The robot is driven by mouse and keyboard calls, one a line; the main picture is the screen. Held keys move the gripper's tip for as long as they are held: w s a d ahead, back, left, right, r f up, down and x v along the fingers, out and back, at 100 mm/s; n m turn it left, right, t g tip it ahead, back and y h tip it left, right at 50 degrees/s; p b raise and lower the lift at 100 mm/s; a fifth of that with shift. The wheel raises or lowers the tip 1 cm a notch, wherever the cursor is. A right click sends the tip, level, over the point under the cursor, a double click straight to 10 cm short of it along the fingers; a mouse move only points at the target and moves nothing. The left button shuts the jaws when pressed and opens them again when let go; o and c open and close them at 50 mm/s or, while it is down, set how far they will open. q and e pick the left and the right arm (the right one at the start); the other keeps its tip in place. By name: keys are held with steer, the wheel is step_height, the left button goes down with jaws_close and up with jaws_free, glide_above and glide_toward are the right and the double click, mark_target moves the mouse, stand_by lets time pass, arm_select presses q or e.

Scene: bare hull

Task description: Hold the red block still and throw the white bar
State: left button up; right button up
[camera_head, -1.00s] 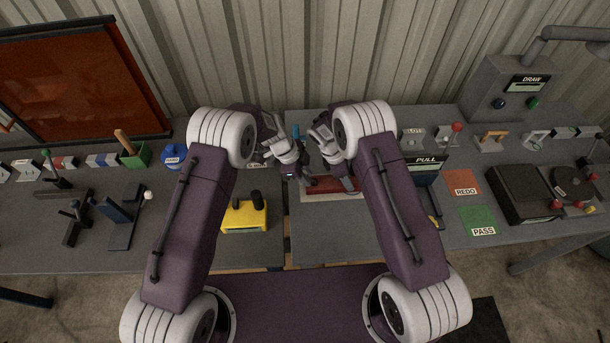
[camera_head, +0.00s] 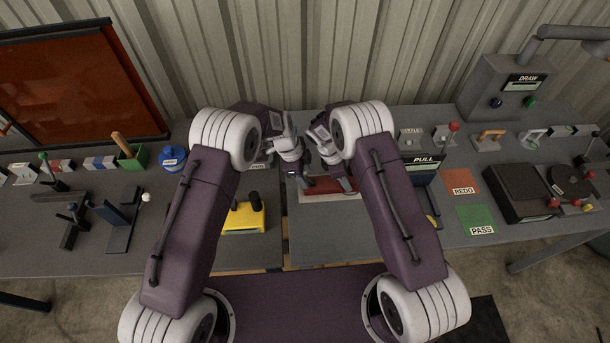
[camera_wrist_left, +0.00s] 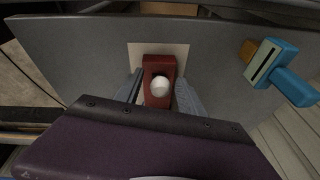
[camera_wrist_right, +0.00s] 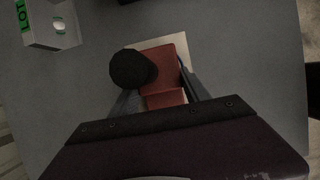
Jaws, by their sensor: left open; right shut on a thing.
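The red block (camera_head: 325,195) lies on a pale plate at the middle of the bench, partly hidden by my grippers in the head view. In the left wrist view the red block (camera_wrist_left: 152,63) carries a round white end (camera_wrist_left: 160,86), apparently the white bar seen end-on. My left gripper (camera_head: 306,180) is open, its fingers (camera_wrist_left: 161,95) on either side of the white end; contact cannot be told. My right gripper (camera_head: 346,184) is shut on the red block (camera_wrist_right: 162,66). A round black end (camera_wrist_right: 132,69) covers part of the block in the right wrist view.
A yellow box (camera_head: 246,218) stands left of the block. A blue tool (camera_wrist_left: 275,67) shows beside the plate in the left wrist view. A PULL device (camera_head: 423,165) stands close right, with REDO (camera_head: 462,181) and PASS (camera_head: 477,217) pads beyond. Bare bench lies in front of the block.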

arm_select(q)
steer(key=v, duration=1.1)
steer(key=shift+r, duration=0.1)
steer(key=c, duration=0.6)
steer(key=shift+n, duration=0.8)
jaws_close()
steer(key=s+d+n+g+h, duration=0.1)
steer(key=s+n+g+h, duration=0.3)
steer(key=n, duration=1.9)
steer(key=w+a+n+t+h, duration=0.15)
steer(key=a+n+t, duration=0.45)
steer(key=a+n, duration=0.85)
steer(key=w+d+f+n, duration=0.1)
steer(key=w+d+f, duration=0.1)
steer(key=d+f, duration=0.5)
steer(key=d, duration=0.5)
steer(key=shift+f, duration=0.4)
